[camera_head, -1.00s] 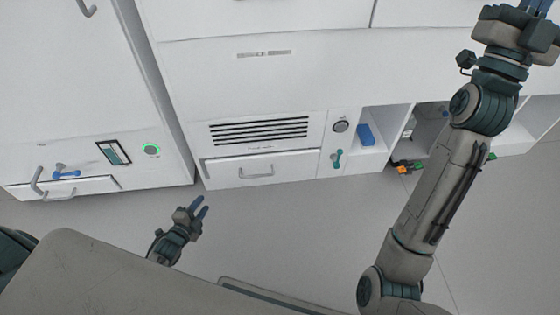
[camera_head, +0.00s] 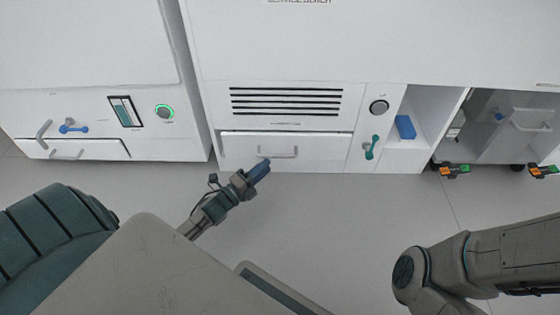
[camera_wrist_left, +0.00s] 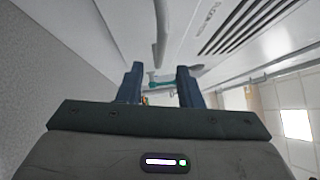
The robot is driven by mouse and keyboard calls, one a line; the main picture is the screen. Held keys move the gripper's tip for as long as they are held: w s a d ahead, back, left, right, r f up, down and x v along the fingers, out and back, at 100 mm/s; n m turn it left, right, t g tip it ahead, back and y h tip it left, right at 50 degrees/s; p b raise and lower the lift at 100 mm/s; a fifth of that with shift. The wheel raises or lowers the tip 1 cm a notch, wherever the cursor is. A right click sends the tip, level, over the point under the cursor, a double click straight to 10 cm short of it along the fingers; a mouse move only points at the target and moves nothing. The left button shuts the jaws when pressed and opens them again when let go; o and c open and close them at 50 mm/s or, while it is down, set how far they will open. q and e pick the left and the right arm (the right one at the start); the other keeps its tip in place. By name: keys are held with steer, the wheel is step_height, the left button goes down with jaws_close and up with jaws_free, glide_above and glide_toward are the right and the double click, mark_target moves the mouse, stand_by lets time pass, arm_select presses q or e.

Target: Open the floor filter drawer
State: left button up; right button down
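The floor filter drawer (camera_head: 318,147) is a low white front below a black slotted vent, and it looks shut. Its grey bar handle (camera_head: 278,153) is at the middle of the front. In the left wrist view the handle (camera_wrist_left: 161,38) lies ahead of the fingers, roughly in line with the gap between them. My left gripper (camera_head: 262,167) is just below the handle in the head view. The left wrist view shows its blue fingers (camera_wrist_left: 160,88) apart with nothing clearly held; I cannot tell if they touch the handle. My right gripper is out of view.
A teal handle (camera_head: 371,147) and a round knob (camera_head: 378,107) are right of the drawer. A blue block (camera_head: 405,127) sits in an open cubby. A wheeled cart (camera_head: 505,135) stands far right. Another cabinet (camera_head: 60,110) with a blue latch is at left. Floor ahead is clear.

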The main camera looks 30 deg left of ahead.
mark_target(278, 157)
arm_select(q)
steer(key=b+x, duration=0.2)
steer(key=x, duration=0.4)
steer(key=shift+w, duration=0.4)
jaws_close()
